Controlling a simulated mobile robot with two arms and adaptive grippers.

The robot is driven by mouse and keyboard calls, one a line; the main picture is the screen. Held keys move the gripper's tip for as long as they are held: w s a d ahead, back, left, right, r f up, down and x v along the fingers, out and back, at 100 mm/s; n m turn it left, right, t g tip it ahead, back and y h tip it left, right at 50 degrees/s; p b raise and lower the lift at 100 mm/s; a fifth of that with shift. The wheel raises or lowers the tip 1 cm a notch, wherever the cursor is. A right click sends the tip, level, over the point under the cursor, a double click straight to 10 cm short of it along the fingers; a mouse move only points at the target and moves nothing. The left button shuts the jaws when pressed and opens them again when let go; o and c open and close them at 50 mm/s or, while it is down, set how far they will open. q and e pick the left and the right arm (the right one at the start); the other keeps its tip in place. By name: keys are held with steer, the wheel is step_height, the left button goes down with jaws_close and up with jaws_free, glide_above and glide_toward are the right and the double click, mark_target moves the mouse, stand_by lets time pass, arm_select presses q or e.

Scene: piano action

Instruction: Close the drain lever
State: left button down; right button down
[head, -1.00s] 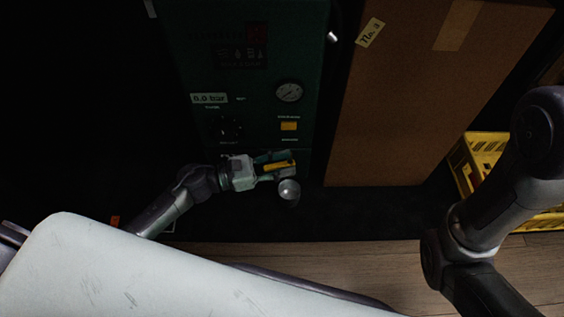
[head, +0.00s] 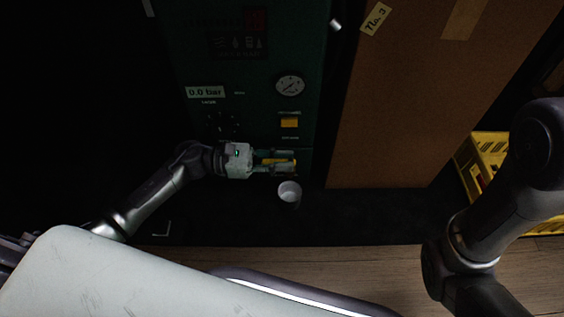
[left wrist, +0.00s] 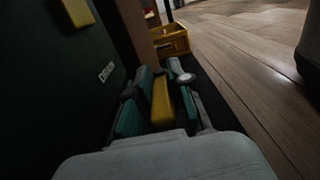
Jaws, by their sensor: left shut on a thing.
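The yellow drain lever (left wrist: 163,103) is low on the front of the dark green machine (head: 262,68). In the left wrist view it lies between the two teal fingers of my left gripper (left wrist: 157,100), beside a label reading DRAIN (left wrist: 106,72). In the head view my left gripper (head: 276,162) is shut on the lever (head: 281,161), which points right and is partly hidden by the fingers. My right gripper is out of view; only part of my right arm shows at the right.
A large cardboard box (head: 400,120) stands to the right, with a yellow crate (head: 488,151) beyond. Wooden floor (head: 330,262) lies in front.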

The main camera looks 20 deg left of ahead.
arm_select(q)
steer(key=c, duration=1.1)
jaws_free()
steer(key=shift+o, duration=0.2)
steer(key=shift+a, duration=0.1)
steer(key=v, duration=1.1)
steer(key=shift+a, duration=0.4)
steer(key=shift+s, duration=0.25)
